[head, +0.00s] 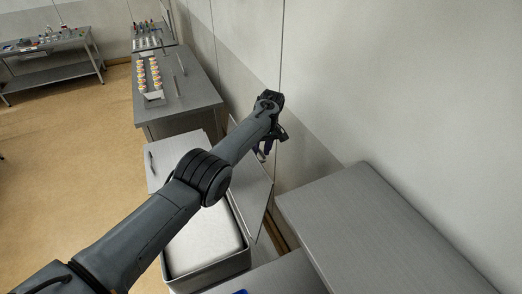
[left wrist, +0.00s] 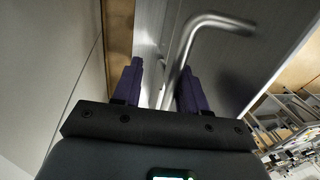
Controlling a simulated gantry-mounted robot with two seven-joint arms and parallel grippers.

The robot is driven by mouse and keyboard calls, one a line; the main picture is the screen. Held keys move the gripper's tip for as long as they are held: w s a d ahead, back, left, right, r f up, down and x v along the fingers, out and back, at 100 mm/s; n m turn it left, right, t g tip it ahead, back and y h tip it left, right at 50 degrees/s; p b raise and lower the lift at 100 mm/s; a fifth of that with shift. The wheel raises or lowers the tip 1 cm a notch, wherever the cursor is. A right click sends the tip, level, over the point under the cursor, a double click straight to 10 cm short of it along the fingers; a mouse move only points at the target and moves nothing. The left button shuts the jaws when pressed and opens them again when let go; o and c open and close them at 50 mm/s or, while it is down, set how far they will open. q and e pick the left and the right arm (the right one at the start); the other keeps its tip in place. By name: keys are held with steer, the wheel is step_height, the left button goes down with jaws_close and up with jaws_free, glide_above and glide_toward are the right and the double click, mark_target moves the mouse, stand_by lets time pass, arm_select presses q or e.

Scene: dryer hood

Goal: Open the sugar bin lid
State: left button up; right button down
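The sugar bin (head: 210,279) is a grey box below my left forearm in the head view, with a smooth white content showing inside. Its grey lid (head: 256,198) is raised on the wall side of the bin, standing steeply and partly hidden by my arm. My left gripper (head: 265,150) is by the lid's upper part, close to the wall. In the left wrist view the purple fingers of my left gripper (left wrist: 160,88) are apart. A bent metal handle (left wrist: 183,50) runs between them, nearer the right finger; contact is unclear. My right gripper is out of view.
A closed grey lid with a handle (head: 151,162) lies beyond the bin. A grey counter (head: 375,240) stands at the right, against the wall. A table (head: 185,93) with a rack of colourful items stands farther back. Open floor (head: 70,150) lies left.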

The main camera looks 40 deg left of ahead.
arm_select(q)
steer(key=shift+r, duration=0.2)
steer(key=d+r+p, duration=0.6)
steer(key=d+r, duration=0.4)
steer(key=d, duration=0.1)
steer(key=shift+w+d+r+p, duration=0.3)
steer(key=shift+w+r, duration=0.05)
steer(key=shift+w, duration=0.05)
stand_by(0.5)
